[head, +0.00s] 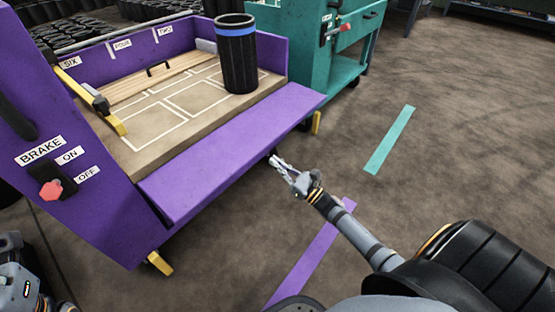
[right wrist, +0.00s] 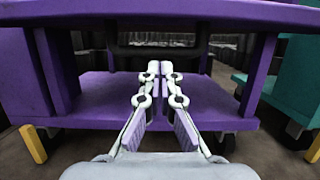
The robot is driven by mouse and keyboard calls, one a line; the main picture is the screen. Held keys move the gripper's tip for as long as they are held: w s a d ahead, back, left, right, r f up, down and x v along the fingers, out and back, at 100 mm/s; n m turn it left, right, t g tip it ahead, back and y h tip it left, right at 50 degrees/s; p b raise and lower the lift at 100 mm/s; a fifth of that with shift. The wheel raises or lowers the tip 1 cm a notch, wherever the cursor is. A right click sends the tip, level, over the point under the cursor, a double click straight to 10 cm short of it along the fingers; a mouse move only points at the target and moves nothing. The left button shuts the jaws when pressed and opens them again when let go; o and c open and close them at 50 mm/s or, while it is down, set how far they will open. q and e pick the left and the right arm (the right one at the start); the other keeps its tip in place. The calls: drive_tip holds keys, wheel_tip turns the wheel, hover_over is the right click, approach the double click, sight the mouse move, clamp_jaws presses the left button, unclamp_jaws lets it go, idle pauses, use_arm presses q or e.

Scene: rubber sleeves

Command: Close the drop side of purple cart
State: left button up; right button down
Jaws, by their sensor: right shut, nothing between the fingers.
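The purple cart (head: 110,215) stands at the left of the head view. Its drop side (head: 235,145) is folded down and sticks out from the deck's front edge, sloping slightly. My right gripper (head: 276,160) is shut and empty, just outside and below the drop side's outer edge. In the right wrist view its fingertips (right wrist: 154,68) are together, pointing under the purple panel (right wrist: 240,12) toward the cart's lower shelf (right wrist: 92,98). My left gripper (head: 10,242) shows only partly at the lower left edge, and its jaws are unclear.
A black cylinder with a blue band (head: 237,60) stands on the outlined wooden deck. A brake panel with a red knob (head: 51,190) is on the cart's end. A teal cart (head: 335,65) stands behind. Open floor (head: 460,130) lies to the right.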

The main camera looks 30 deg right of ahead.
drive_tip(key=shift+r, duration=2.05)
drive_tip(key=shift+r, duration=0.1)
drive_tip(key=shift+s+r+p, duration=0.1)
drive_tip(key=shift+r+p, duration=0.2)
drive_tip(key=shift+p, duration=0.6)
drive_tip(key=shift+r+g+p, duration=0.3)
drive_tip(key=shift+r+p, duration=0.05)
drive_tip(key=shift+p, duration=0.3)
